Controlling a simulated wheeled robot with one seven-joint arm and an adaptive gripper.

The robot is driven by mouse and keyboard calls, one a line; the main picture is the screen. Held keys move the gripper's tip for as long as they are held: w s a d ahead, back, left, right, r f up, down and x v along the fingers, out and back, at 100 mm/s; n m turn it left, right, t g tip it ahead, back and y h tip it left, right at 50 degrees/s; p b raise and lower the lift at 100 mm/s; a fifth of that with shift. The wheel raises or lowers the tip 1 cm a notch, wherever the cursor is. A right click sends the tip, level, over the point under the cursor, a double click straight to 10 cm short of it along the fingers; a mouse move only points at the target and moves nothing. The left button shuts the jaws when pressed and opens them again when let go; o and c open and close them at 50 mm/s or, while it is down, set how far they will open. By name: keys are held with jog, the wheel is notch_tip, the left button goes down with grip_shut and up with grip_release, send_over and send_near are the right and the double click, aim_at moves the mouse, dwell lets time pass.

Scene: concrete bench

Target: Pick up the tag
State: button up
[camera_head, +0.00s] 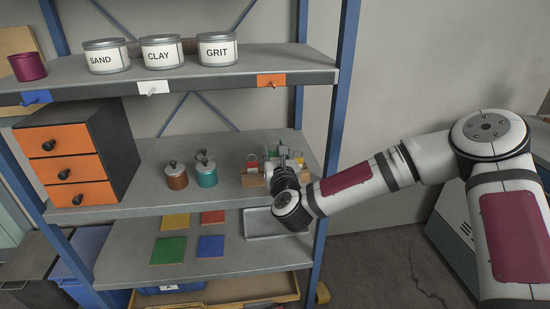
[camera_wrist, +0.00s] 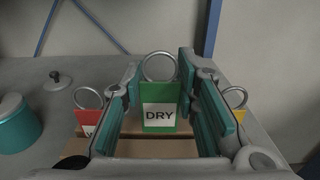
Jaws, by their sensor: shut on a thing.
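A green tag with a white "DRY" label (camera_wrist: 160,115) and a metal ring on top stands upright between the fingers of my gripper (camera_wrist: 160,78). The gripper is shut on this tag. A red tag (camera_wrist: 88,121) with a ring is to its left, its label partly hidden by a finger. A yellow tag (camera_wrist: 236,103) with a ring is to its right, mostly hidden. In the head view my gripper (camera_head: 281,158) is over the tags at the right end of the middle shelf and hides much of them.
A wooden holder (camera_head: 252,181) is under the tags. Two lidded canisters, brown (camera_head: 177,178) and teal (camera_head: 207,175), stand to the left, with an orange-fronted drawer unit (camera_head: 70,167) farther left. A blue shelf post (camera_head: 333,110) is close on the right. The upper shelf (camera_head: 200,78) hangs above.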

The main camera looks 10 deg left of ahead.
jog(key=s+a+r+p, duration=0.1)
jog(key=s+a+r, duration=0.1)
jog(key=s+a, duration=0.8)
jog(key=shift+s+a+p, duration=0.3)
jog(key=shift+a, duration=0.65)
